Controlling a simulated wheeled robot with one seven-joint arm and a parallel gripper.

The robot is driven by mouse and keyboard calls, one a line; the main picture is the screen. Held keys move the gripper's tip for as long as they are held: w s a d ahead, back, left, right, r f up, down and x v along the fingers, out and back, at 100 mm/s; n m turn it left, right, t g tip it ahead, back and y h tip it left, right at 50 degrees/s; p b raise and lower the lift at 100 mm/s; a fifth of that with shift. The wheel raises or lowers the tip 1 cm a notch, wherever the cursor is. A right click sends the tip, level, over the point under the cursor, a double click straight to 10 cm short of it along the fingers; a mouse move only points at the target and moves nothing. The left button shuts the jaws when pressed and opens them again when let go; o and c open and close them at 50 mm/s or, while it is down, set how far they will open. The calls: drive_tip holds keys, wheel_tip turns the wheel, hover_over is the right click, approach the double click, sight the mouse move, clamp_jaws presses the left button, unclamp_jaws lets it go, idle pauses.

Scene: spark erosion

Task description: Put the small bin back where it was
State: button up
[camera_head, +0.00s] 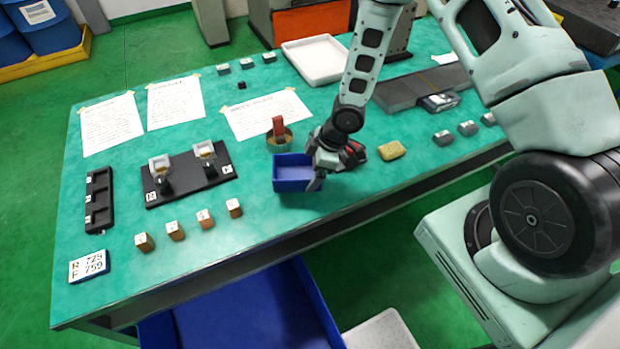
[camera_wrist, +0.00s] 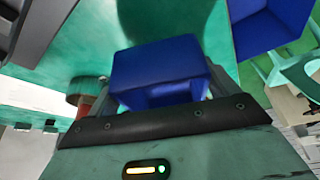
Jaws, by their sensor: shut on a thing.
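My gripper (camera_head: 318,172) is shut on the right side of the bin. In the wrist view the blue bin (camera_wrist: 160,72) sits between the fingers of my gripper (camera_wrist: 158,98). The bin looks upright. I cannot tell whether its base touches the table or hangs slightly above it.
The tin (camera_head: 279,141) with a red-brown block stands behind the bin. A yellow sponge (camera_head: 392,150) lies to the right. A black fixture (camera_head: 190,175) and small copper-coloured blocks (camera_head: 205,217) are to the left. A large blue crate (camera_head: 245,315) is below the table's front edge.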

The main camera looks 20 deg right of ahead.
drive_tip(key=shift+f+p, duration=0.4)
drive_tip(key=shift+f, duration=1.9)
drive_tip(key=shift+f, duration=0.1)
drive_tip(key=o, duration=0.9)
drive_tip(key=v, duration=1.2)
drive_tip(key=s+a+r+m+h, duration=0.15)
drive_tip(key=a+r, duration=0.25)
drive_tip(key=r, duration=0.5)
drive_tip(key=s+a+r+m, duration=0.1)
drive_tip(key=s+a+r, duration=0.2)
drive_tip(key=s+r, duration=0.2)
drive_tip(key=s+a+r+m+g+h, duration=0.1)
drive_tip(key=s+a+r, duration=0.2)
drive_tip(key=s, duration=0.6)
drive_tip(key=s+a+r+m+h, duration=0.1)
drive_tip(key=s+a+r, duration=0.3)
drive_tip(key=s+r, duration=0.4)
drive_tip(key=shift+m+g, duration=0.3)
drive_tip(key=shift+m, duration=0.25)
